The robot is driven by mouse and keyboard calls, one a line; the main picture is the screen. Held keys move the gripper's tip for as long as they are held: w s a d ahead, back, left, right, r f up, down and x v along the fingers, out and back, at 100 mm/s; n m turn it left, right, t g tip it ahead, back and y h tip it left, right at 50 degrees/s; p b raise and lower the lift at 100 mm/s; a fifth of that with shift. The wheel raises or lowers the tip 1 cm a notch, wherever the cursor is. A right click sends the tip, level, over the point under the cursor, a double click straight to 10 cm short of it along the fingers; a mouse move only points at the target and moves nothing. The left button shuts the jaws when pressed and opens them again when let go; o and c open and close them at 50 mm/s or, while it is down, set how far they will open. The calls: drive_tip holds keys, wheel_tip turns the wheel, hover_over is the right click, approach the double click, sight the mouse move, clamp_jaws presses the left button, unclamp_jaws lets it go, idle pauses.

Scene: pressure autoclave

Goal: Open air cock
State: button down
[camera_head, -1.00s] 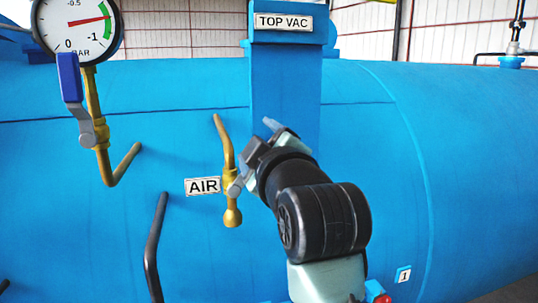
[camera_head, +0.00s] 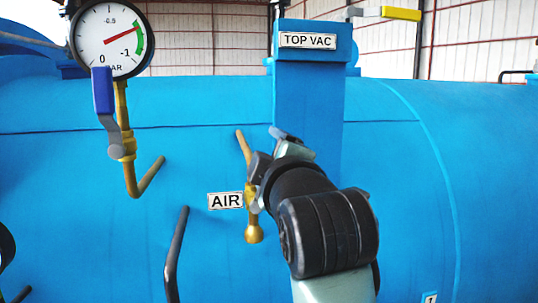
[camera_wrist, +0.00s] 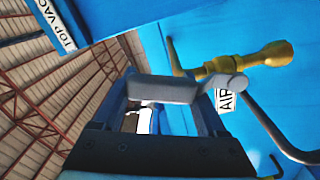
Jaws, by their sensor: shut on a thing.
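The air cock is a brass valve (camera_head: 253,232) on a bent brass pipe, beside the AIR label (camera_head: 225,200) on the blue vessel. Its grey lever (camera_wrist: 160,89) crosses in front of my gripper (camera_wrist: 155,112) in the wrist view, and its pivot end joins the brass body at right. In the head view my gripper (camera_head: 268,165) is just above and right of the valve, shut on the lever. My wrist hides most of the lever there. The exact finger contact is hard to make out.
A pressure gauge (camera_head: 111,38) and a second valve with a blue-sleeved lever (camera_head: 104,92) are at upper left. A dark curved rail (camera_head: 176,255) stands left of my arm. A blue column with a TOP VAC label (camera_head: 308,41) rises behind my gripper.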

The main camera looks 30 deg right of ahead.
drive_tip(key=shift+c, duration=1.3)
unclamp_jaws()
drive_tip(key=shift+d, duration=0.1)
drive_tip(key=shift+o, duration=0.3)
